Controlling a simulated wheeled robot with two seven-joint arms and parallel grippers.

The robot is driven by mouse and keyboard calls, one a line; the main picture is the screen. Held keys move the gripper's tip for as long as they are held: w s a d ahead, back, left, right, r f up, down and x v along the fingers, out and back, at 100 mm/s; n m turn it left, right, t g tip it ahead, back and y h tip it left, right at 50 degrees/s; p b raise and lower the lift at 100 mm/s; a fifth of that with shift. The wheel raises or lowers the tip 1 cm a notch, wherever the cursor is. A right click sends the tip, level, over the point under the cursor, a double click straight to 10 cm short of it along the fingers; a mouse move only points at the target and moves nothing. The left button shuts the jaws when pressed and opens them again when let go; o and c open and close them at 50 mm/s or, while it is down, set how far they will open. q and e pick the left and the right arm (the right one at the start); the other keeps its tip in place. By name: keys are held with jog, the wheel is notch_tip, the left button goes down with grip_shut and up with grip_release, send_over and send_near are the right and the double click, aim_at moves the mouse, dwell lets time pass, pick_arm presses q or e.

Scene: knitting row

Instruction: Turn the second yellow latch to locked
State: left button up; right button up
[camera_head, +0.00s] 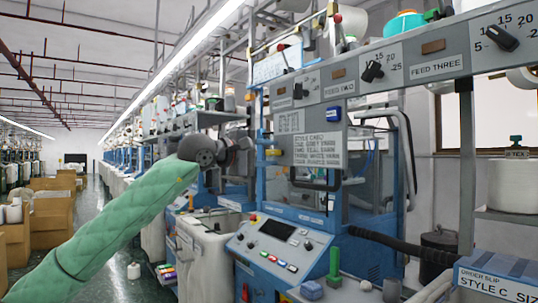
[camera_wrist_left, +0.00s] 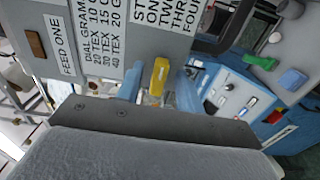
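A yellow latch (camera_head: 273,152) sticks out from the left side of the grey placard panel on the blue machine in the head view. It shows larger in the left wrist view (camera_wrist_left: 159,76), upright in that picture. My left gripper (camera_head: 259,143) reaches the panel's left edge from the left. In the wrist view its two blue fingers (camera_wrist_left: 158,90) stand apart on either side of the latch, with gaps, so it is open. I cannot tell which latch in the row this is or whether it is locked. My right gripper is out of view.
A grey rail above carries black dials (camera_head: 372,71) and feed labels. A blue order slip box (camera_head: 498,277) is at lower right. Cardboard boxes (camera_head: 52,212) stand left of the aisle.

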pick_arm(q)
jog(key=v, duration=0.7)
jog(key=shift+a+b, duration=0.15)
jog(key=shift+b, duration=0.25)
jog(key=shift+s, duration=0.15)
